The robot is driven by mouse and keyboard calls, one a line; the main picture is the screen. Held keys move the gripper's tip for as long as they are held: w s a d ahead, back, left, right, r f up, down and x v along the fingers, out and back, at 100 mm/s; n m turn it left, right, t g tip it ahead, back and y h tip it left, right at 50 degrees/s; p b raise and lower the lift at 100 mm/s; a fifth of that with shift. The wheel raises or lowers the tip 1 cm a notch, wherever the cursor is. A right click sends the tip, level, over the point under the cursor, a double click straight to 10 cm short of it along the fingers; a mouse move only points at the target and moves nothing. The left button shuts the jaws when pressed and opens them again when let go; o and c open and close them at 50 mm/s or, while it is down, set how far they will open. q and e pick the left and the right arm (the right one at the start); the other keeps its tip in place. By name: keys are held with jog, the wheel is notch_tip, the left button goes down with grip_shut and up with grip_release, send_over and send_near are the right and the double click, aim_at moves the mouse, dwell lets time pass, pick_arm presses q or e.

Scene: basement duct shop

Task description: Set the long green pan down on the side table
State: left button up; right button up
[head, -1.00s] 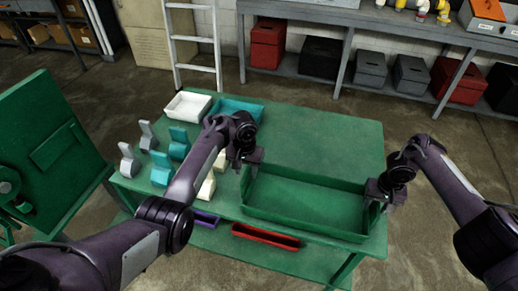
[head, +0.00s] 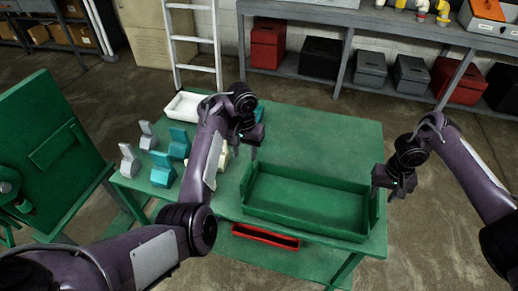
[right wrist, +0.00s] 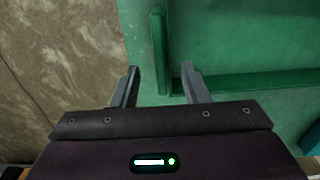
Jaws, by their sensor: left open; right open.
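The long green pan (head: 305,209) rests on the green table (head: 340,135), along its front right part. Its right end wall (right wrist: 159,50) and part of its inside show in the right wrist view. My left gripper (head: 252,155) is open and empty, above and just beyond the pan's left end. My right gripper (head: 383,193) is open beside the pan's right end. In the right wrist view the right gripper's fingers (right wrist: 160,85) stand apart with nothing held between them.
A white tray (head: 187,104) and several teal, grey and cream blocks (head: 162,168) occupy the table's left part. A red tray (head: 265,236) sits below the front edge. The table's back right is clear. A green panel (head: 50,150) stands at left.

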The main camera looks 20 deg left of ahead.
jog(key=shift+w+r, duration=0.2)
jog(key=shift+r, duration=0.5)
jog(key=shift+s+r, duration=0.2)
jog(key=shift+r, duration=0.6)
jog(key=shift+s+r, duration=0.1)
jog(key=shift+r, duration=1.15)
